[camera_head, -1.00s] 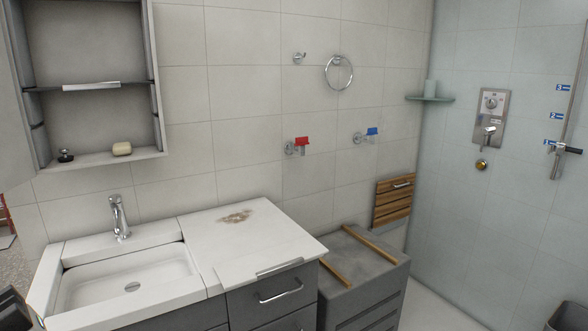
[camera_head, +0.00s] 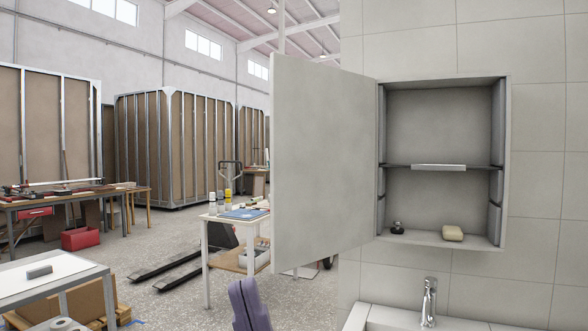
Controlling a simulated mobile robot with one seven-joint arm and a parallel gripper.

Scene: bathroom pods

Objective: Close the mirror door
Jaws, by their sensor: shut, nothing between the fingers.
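The mirror door (camera_head: 322,160) stands wide open, swung out to the left of the wall cabinet (camera_head: 505,160). It joins the cabinet's left side, and its free left edge is nearer to me. The face I see is plain light grey; any mirrored face is turned away. The cabinet is open, with a thin middle shelf (camera_head: 437,167). A small dark bottle (camera_head: 397,228) and a yellowish soap bar (camera_head: 452,233) sit on its floor. My gripper does not show clearly in the view.
A white sink with a chrome tap (camera_head: 429,302) is below the cabinet. Left of the door, the workshop holds a small white table (camera_head: 207,262), a pallet jack (camera_head: 170,262), a workbench (camera_head: 70,200) and another table (camera_head: 50,283) at the lower left.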

